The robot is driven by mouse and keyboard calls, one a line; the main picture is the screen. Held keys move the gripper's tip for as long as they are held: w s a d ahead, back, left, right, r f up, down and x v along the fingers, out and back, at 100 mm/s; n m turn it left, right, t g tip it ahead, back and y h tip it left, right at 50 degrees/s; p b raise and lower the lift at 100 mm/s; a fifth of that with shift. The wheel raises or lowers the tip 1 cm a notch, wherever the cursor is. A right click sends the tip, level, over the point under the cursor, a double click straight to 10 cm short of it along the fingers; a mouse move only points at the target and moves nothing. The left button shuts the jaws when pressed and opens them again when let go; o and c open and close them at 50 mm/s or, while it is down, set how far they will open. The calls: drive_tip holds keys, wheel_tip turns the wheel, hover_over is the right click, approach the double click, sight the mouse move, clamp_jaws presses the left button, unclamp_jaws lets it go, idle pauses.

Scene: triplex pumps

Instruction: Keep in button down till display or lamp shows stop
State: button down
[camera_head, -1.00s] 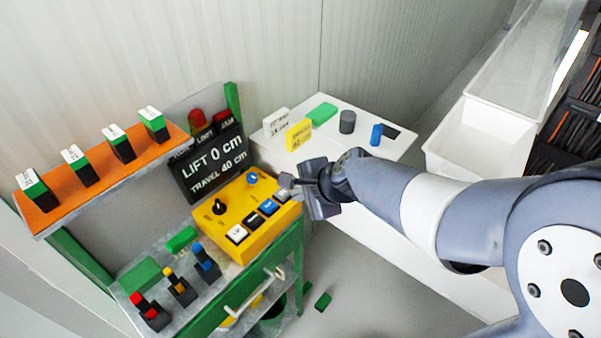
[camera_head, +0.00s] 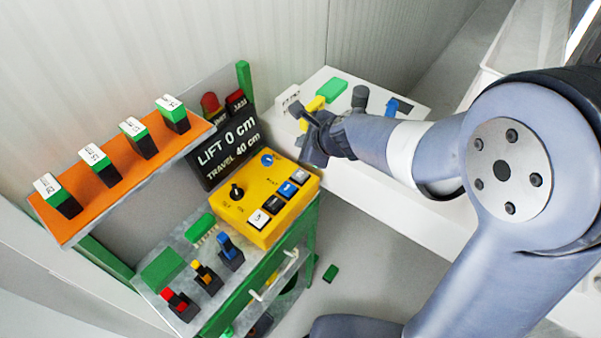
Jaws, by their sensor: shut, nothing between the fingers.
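A yellow control box (camera_head: 240,211) sits on the green-framed bench. It has a black rotary switch (camera_head: 236,192), a round blue button (camera_head: 267,159) and a row of square buttons, including a white one (camera_head: 259,219) and a blue one (camera_head: 287,189). The black display (camera_head: 220,158) behind it reads "LIFT 0 cm" and "TRAVEL 40 cm". Two red lamps sit above the display, one at left (camera_head: 209,102) and one at right (camera_head: 235,99). My gripper (camera_head: 305,130) is shut and empty, beyond the box's back right corner. It appears clear of the buttons.
A white table (camera_head: 375,185) behind my gripper holds a yellow block, a green block (camera_head: 331,90) and small cylinders. An orange shelf (camera_head: 115,190) with several labelled switches is at left. Three coloured levers stand on the bench front. A green block (camera_head: 330,273) lies on the floor.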

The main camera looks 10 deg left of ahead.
sight(303, 177)
drive_tip(key=shift+f+b, duration=4.1)
drive_tip(key=shift+f, duration=0.25)
drive_tip(key=shift+f+b, duration=0.4)
